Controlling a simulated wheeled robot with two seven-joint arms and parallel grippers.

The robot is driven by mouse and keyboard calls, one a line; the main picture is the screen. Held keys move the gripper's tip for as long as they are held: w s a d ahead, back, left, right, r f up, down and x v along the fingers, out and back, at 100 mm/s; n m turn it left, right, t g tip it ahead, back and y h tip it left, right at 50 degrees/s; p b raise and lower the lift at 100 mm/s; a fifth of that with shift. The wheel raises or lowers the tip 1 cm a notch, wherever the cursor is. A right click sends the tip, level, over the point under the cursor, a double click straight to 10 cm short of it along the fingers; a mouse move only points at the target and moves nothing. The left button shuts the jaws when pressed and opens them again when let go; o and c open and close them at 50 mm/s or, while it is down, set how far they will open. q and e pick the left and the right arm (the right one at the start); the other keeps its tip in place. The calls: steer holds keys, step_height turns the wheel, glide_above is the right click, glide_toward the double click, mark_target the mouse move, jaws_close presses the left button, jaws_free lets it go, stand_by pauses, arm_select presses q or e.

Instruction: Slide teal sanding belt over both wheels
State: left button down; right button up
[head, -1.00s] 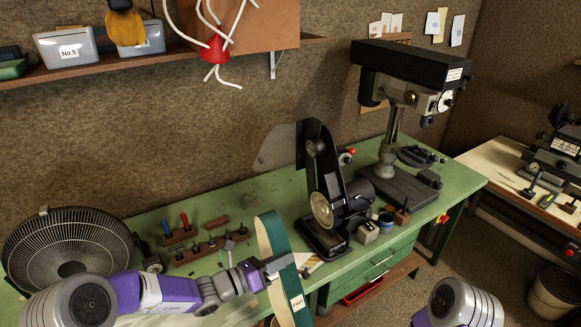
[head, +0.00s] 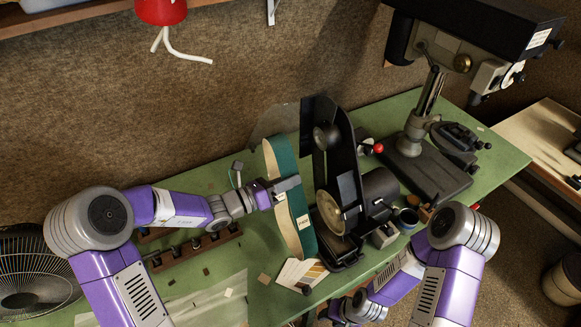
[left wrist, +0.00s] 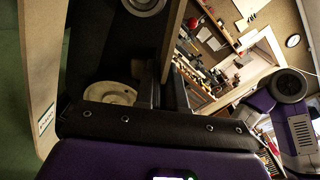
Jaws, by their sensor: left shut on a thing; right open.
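The teal sanding belt (head: 301,207), a tall loop with a tan inner face, hangs upright just left of the belt sander (head: 347,165). It is apart from the wheels. My left gripper (head: 287,186) is shut on it around mid-height. The sander's small upper wheel (head: 325,138) and larger pale lower wheel (head: 328,212) face left on the black frame. In the left wrist view, the belt (left wrist: 38,85) shows at the left, the lower wheel (left wrist: 110,93) in the middle and part of the upper wheel at the top. My right gripper (head: 335,312) is open and empty, low near the bench front.
The drill press (head: 425,150) stands right of the sander. Sanding sheets (head: 300,273) lie at the bench front. A wooden tool rack (head: 200,245) and a fan (head: 35,275) are at left.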

arm_select(q)
steer(key=shift+s+r, duration=0.15)
steer(key=shift+s, duration=0.3)
steer(key=shift+x, duration=0.9)
steer(key=b+x, duration=0.1)
steer(key=x, duration=0.7)
steer(key=shift+b, duration=0.3)
arm_select(e)
steer(key=shift+s+f, duration=0.2)
steer(key=shift+f, duration=0.55)
arm_select(q)
steer(key=shift+w, duration=0.15)
steer(key=shift+x, duration=1.1)
arm_select(e)
steer(key=shift+f, duration=0.25)
arm_select(q)
steer(key=shift+b, duration=0.35)
arm_select(e)
steer(key=shift+f, duration=0.1)
arm_select(q)
steer(key=shift+x, duration=1.1)
arm_select(e)
steer(key=shift+f, duration=0.15)
arm_select(q)
steer(key=shift+b, duration=0.3)
arm_select(e)
steer(key=shift+f, duration=0.15)
